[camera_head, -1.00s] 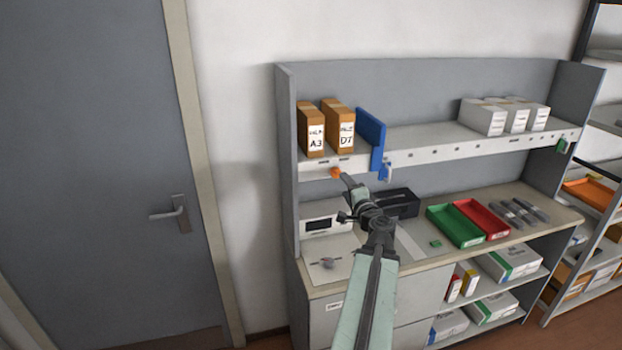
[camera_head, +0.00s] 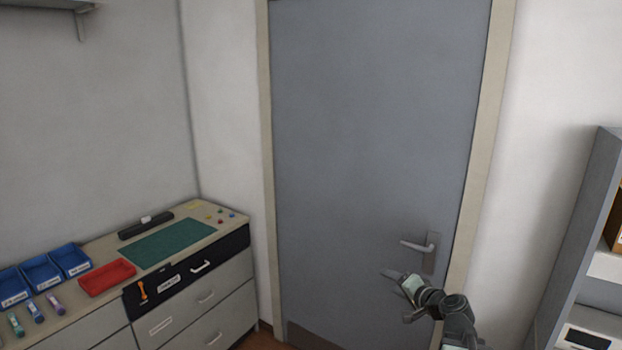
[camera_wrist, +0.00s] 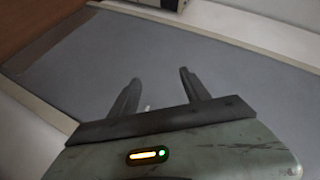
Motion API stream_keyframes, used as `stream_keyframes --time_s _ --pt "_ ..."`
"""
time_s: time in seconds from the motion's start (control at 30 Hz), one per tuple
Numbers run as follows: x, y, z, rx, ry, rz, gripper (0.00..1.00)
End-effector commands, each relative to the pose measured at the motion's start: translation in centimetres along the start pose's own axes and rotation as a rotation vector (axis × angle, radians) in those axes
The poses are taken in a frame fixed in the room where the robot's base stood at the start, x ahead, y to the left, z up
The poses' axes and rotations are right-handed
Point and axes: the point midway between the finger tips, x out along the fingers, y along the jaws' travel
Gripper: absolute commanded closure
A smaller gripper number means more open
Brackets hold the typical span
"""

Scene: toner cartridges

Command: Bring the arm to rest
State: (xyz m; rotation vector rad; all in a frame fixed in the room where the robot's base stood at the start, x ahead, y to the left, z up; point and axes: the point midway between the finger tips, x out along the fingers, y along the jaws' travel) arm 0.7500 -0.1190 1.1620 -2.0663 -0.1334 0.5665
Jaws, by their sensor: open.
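My gripper (camera_wrist: 158,92) shows in the wrist view with its two dark fingers apart and nothing between them. Behind the fingers is the flat grey door (camera_wrist: 85,75). In the head view my arm is at the lower right, folded, with its end (camera_head: 392,276) in front of the grey door (camera_head: 370,150), just left of and below the door handle (camera_head: 420,246). I cannot tell from this view how far the gripper is from the door.
A workbench with drawers (camera_head: 205,300) stands at the left. It carries a green mat (camera_head: 168,243), a red tray (camera_head: 106,277) and several blue bins (camera_head: 42,272). A grey shelf unit (camera_head: 580,240) stands at the right edge.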

Motion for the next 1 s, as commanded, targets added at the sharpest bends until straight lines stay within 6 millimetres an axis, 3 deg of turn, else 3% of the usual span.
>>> stream_keyframes --time_s 0.03,0.2,0.3,0.37,0.5,0.6,0.73,1.0 --pt "2.0 -0.7 4.4 -0.063 -0.093 0.015 0.44" --pt "5.0 -1.2 17.6 -0.300 -0.406 0.124 0.44" --pt "4.5 0.7 24.3 -0.463 -0.597 0.244 0.44" --pt "3.1 2.8 26.8 -0.560 -0.708 0.358 0.44" --pt "-1.7 8.2 25.8 -0.657 -0.848 0.632 0.44" --pt "-4.3 10.2 25.0 -0.673 -0.906 0.762 0.44" --pt "-5.8 10.8 25.1 -0.657 -0.949 0.821 0.44" --pt "-5.8 10.8 25.1 -0.652 -0.948 0.822 0.44"
